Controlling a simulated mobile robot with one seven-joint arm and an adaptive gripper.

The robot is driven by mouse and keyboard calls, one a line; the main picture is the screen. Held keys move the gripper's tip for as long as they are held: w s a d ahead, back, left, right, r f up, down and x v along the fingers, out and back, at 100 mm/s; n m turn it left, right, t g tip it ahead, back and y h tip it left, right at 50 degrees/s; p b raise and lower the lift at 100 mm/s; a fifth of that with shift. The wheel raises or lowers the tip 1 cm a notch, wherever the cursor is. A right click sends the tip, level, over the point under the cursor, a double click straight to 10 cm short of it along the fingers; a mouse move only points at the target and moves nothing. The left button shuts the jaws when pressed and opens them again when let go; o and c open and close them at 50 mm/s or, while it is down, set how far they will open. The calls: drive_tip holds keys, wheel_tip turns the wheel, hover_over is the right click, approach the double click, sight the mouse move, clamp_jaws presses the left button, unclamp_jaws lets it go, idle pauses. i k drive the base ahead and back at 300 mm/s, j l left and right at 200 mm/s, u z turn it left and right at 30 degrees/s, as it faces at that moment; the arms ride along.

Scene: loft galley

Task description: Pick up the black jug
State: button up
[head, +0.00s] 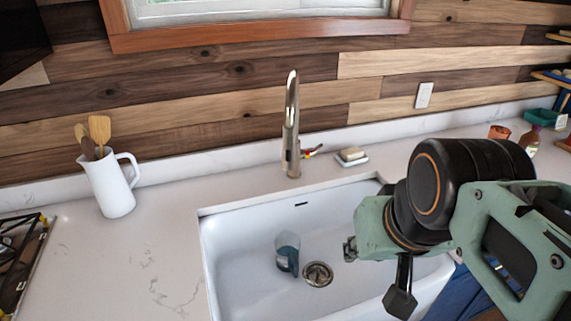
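A small dark blue-grey vessel (287,255) with a paler side stands in the white sink, left of the drain. It is the only dark jug-like thing I can make out, and I cannot tell for sure that it is the black jug. My arm reaches in from the right over the sink. The end of my gripper (349,249) shows at its left tip, to the right of the vessel and apart from it in the picture. The fingers are small and partly hidden, so their opening is unclear.
The sink (225,229) has a tall metal faucet (291,125) behind it. A white pitcher (110,187) with wooden utensils stands on the left counter, near a dark rack-like thing (18,262). A soap dish (351,157) sits behind the sink. The left counter is mostly clear.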

sight(287, 244)
drive_tip(key=l+u, duration=0.35)
drive_tip(key=i+l+u, duration=0.1)
drive_tip(key=l+u, duration=0.4)
drive_tip(key=u, duration=0.2)
drive_tip(key=k+l+u, duration=0.25)
drive_tip(key=k+j+z, duration=0.1)
drive_tip(key=i+l+u, duration=0.15)
drive_tip(key=i, duration=0.15)
